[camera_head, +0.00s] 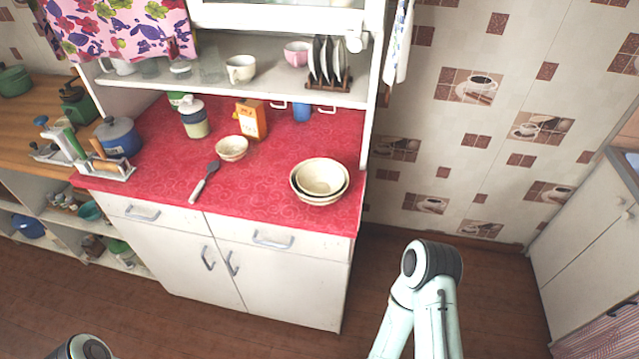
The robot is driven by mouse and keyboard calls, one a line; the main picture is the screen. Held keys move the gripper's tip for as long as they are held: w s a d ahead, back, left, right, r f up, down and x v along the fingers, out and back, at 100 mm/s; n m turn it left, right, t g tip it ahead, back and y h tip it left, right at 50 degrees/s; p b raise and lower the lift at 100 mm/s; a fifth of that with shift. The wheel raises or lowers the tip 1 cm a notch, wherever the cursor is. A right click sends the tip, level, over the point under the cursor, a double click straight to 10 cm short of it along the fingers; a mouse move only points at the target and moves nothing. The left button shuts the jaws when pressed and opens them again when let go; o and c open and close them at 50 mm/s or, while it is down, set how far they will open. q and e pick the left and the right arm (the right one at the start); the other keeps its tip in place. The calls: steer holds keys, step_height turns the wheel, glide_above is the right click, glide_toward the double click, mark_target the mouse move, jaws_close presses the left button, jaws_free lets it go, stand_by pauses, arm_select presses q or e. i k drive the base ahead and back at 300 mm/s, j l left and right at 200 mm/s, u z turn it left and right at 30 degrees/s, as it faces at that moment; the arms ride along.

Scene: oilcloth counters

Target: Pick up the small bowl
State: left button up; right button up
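A small cream bowl (232,148) sits upright on the red oilcloth counter (255,187), near the middle. A stack of larger bowls (320,199) stands near the counter's front right edge, a cream bowl nested in a darker-lined one. Neither of my grippers is in view. Only a rounded part of my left arm shows at the bottom left edge, and part of my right arm shows in front of the cabinet's right side, over the floor. Both arms are apart from the bowls.
A dark spatula with a pale handle (200,189) lies left of the small bowl. An orange carton (251,119) and a lidded jar (194,118) stand behind it. A shelf (210,82) with cups and a plate rack overhangs the counter's back. Counter between bowl and stack is clear.

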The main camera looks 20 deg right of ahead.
mark_target(230, 149)
steer(key=i+j, duration=0.15)
steer(key=j, duration=0.2)
steer(key=i+j, duration=0.15)
steer(key=j, duration=0.25)
steer(key=i+j, duration=0.15)
steer(key=j, duration=0.2)
steer(key=i+j+z, duration=0.1)
steer(key=j+z, duration=0.2)
steer(key=z, duration=0.2)
steer(key=j+z, duration=0.35)
steer(key=z, duration=0.15)
steer(key=i, duration=0.05)
